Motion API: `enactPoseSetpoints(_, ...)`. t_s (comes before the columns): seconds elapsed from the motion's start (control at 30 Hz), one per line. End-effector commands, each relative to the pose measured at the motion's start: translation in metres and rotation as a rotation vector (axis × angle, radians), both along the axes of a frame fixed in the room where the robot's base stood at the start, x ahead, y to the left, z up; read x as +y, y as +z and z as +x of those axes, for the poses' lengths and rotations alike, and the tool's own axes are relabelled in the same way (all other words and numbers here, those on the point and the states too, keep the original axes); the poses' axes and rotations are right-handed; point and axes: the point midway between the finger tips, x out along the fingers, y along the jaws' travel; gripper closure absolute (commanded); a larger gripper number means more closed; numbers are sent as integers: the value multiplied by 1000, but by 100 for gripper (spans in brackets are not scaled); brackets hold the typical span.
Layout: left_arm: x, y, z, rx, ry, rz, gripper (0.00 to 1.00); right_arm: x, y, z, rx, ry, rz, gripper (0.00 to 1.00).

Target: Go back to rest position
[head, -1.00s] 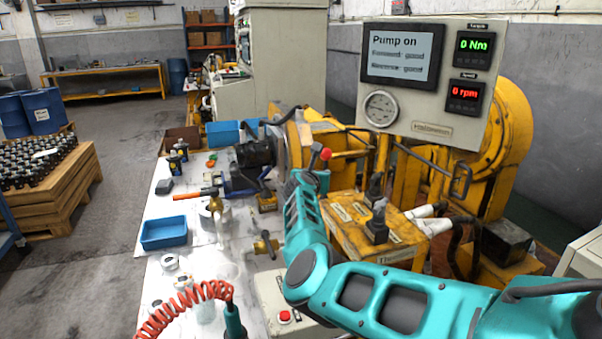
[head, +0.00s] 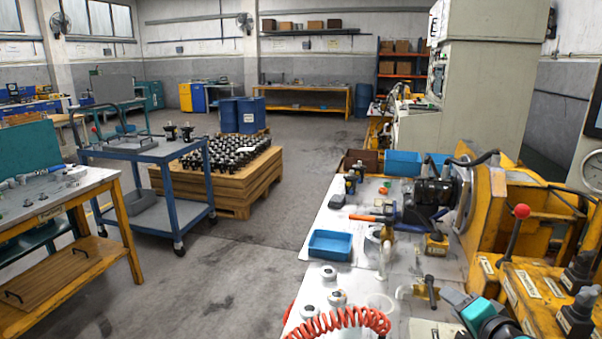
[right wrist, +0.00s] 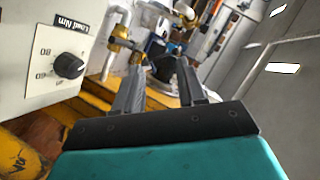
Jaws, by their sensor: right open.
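My right gripper (head: 458,298) shows at the lower right of the head view, with grey fingers and a teal body. It is above the near right part of the white work table (head: 318,226), beside a brass valve (head: 428,290). In the right wrist view my right gripper (right wrist: 160,68) has its two dark fingers spread apart with nothing held between them. A dark hydraulic motor (head: 432,192) sits at the yellow test machine (head: 525,186). My left gripper is not in view.
A red-knobbed lever (head: 521,212) and yellow control boxes stand close to my right arm. A red coiled hose (head: 340,322) is at the front. Left are a blue cart (head: 150,152), a wooden crate (head: 240,192) and a workbench (head: 62,198). Grey floor between is clear.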

Motion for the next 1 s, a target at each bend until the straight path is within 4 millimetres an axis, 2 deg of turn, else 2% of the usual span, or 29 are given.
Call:
enactPoseSetpoints(0.03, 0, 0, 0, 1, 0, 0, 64, 24, -20, -29, 96, 97, -125, 60)
enactPoseSetpoints(0.1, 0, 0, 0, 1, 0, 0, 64, 52, -43, -70, 221, 225, -283, 60)
enactPoseSetpoints(0.2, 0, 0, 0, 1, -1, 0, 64, 81, -65, -127, 371, 389, -469, 60)
enactPoseSetpoints(0.27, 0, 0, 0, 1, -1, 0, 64, 93, -73, -157, 443, 469, -553, 60)
enactPoseSetpoints(0.4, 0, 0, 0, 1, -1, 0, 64, 111, -80, -216, 570, 614, -691, 60)
enactPoseSetpoints(0.7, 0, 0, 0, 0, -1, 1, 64, 128, -71, -316, 766, 848, -865, 60)
enactPoseSetpoints(1.0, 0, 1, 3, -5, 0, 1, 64, 135, -102, -281, 608, 788, -900, 60)
